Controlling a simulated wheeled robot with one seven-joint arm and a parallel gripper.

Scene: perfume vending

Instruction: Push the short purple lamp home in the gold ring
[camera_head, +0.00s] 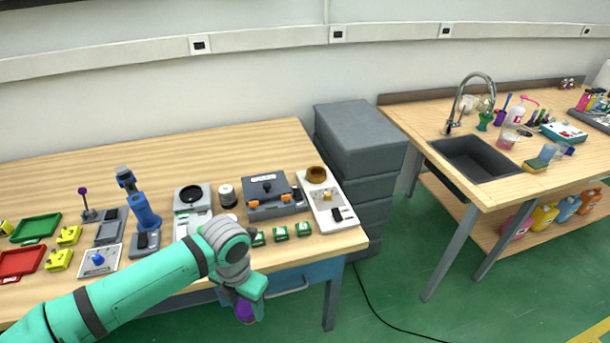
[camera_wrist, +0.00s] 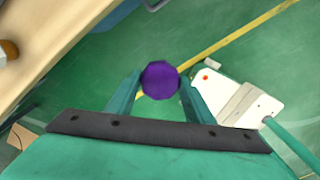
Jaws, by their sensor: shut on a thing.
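My gripper (camera_head: 247,300) is shut on the purple lamp (camera_head: 244,312), in front of the table's front edge and over the floor. In the wrist view the purple lamp (camera_wrist: 160,80) shows end-on as a purple many-sided face between the two fingers; its length is hidden. The gold ring (camera_head: 317,174) sits at the back end of a white board (camera_head: 330,211) at the table's right end. The lamp is well apart from the ring, in front and to the left of it.
A dark grey device (camera_head: 268,202) stands left of the white board, with small green blocks (camera_head: 280,233) in front. A thin stand with a purple top (camera_head: 83,191) is at the left. Grey drawers (camera_head: 358,140) stand behind the right end. Open floor lies right of my gripper.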

